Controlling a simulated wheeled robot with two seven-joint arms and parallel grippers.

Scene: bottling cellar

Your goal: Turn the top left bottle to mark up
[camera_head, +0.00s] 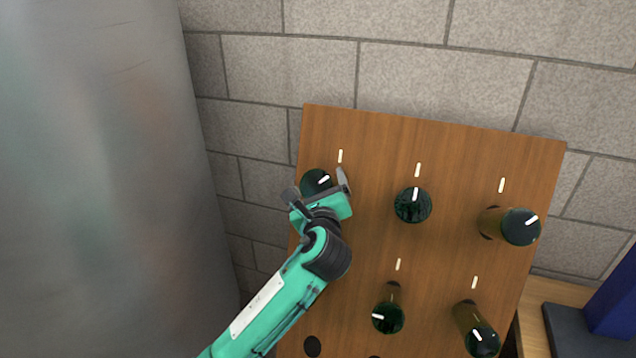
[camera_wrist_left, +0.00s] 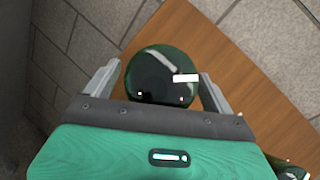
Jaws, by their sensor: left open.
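The top left bottle (camera_head: 315,181) sits in the wooden rack board, its dark green base facing out. The white mark on its base points up and to the right, tilted from the white line on the board above it. My left gripper (camera_head: 317,183) is open, with one finger on each side of this bottle. In the left wrist view the bottle base (camera_wrist_left: 160,75) lies between the two open fingers, with a gap visible at the right finger. Part of the bottle is hidden behind the gripper in the head view. My right gripper is not in view.
The wooden board (camera_head: 450,160) holds other bottles: top middle (camera_head: 412,205), top right (camera_head: 521,227), and two lower ones (camera_head: 387,318) (camera_head: 482,341). A large metal tank (camera_head: 90,180) stands at left, and a blue object (camera_head: 612,300) at right.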

